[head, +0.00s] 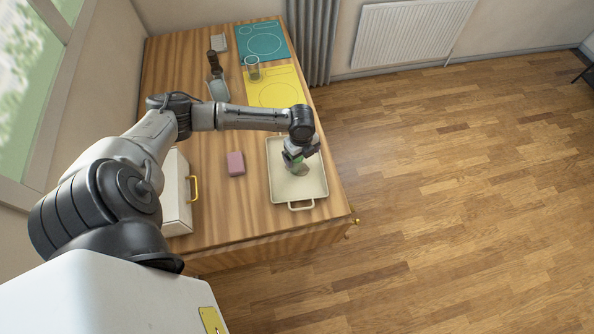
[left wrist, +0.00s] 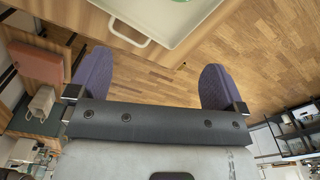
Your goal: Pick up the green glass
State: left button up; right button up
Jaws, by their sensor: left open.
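The green glass (head: 301,169) stands in the cream tray (head: 310,185) at the table's near right, partly hidden by my left gripper. My left gripper (head: 298,157) is over the tray, right at the glass in the head view. In the left wrist view my gripper (left wrist: 153,68) has its two purple fingers spread wide with nothing between them. A green edge of the glass (left wrist: 180,1) shows at the top of that view, beyond the fingertips, by the tray (left wrist: 165,12). My right gripper is in neither view.
A pink block (head: 236,163) and a white case with a yellow handle (head: 177,195) lie left of the tray. A yellow mat (head: 285,93), a teal mat (head: 268,32), a clear glass (head: 252,73) and a dark mill (head: 214,63) are farther back. Open floor lies right.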

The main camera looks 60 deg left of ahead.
pick_arm(q)
jog(key=w+a+b, duration=0.1)
jog(key=a+b, duration=0.1)
jog(key=a, duration=0.4)
jog(key=shift+a+f, duration=0.1)
jog(key=shift+f, duration=6.65)
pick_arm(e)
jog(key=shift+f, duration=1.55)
pick_arm(q)
jog(key=shift+c, duration=0.5)
jog(key=c, duration=1)
